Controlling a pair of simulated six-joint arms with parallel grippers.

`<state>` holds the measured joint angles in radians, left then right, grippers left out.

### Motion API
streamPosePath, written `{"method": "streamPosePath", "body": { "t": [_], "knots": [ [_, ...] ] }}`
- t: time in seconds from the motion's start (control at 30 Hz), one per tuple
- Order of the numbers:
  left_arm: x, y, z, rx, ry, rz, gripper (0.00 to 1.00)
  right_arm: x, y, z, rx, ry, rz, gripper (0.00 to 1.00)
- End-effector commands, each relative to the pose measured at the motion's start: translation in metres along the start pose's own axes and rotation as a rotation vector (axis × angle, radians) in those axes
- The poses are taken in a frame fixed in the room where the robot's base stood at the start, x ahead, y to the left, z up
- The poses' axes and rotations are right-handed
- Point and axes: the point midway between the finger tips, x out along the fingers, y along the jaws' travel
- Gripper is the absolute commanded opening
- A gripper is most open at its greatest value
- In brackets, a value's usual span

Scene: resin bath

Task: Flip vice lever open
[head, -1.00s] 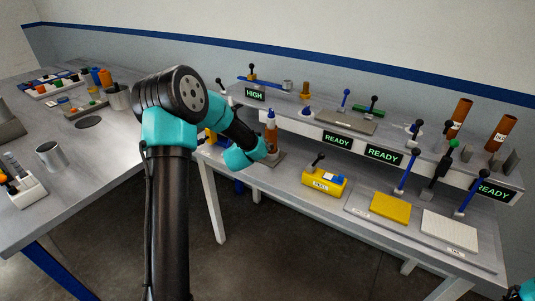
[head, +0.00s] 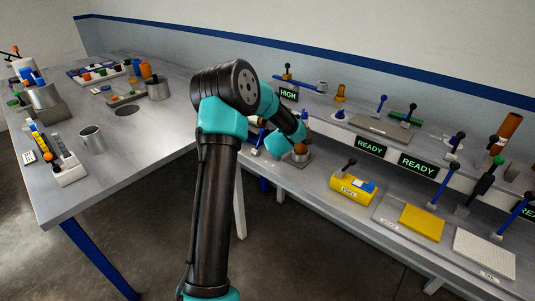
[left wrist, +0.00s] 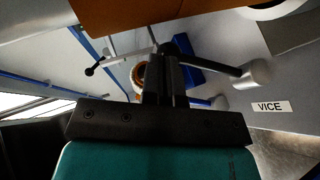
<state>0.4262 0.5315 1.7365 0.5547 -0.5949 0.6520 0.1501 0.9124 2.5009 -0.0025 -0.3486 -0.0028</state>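The left wrist view shows a plate labelled VICE (left wrist: 268,106) at the right. A dark bar with a grey rounded end (left wrist: 257,72) runs from the fingertips toward it. A thin silver rod with a black ball (left wrist: 92,71) extends left from near the fingertips. My left gripper (left wrist: 165,60) has its two dark fingers close together. Whether a lever is between them I cannot tell. In the head view my left arm reaches over the right bench and hides the gripper. A brown-topped grey fixture (head: 299,155) stands beside the arm's end. My right gripper is out of view.
A yellow box with a black-knobbed lever (head: 352,190) sits right of the arm. Yellow (head: 422,222) and white (head: 484,252) plates lie farther right. A raised shelf with READY displays (head: 371,146) runs behind. The left table (head: 150,135) holds cups, blocks and trays.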

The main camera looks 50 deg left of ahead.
Motion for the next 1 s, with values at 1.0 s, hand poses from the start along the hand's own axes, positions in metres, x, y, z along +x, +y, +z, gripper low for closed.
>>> {"method": "streamPosePath", "body": {
  "t": [1.0],
  "knots": [
    [-0.073, 0.020, 0.009, 0.004, -0.010, 0.007, 0.00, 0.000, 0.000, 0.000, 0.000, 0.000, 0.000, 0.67]
  ]
}}
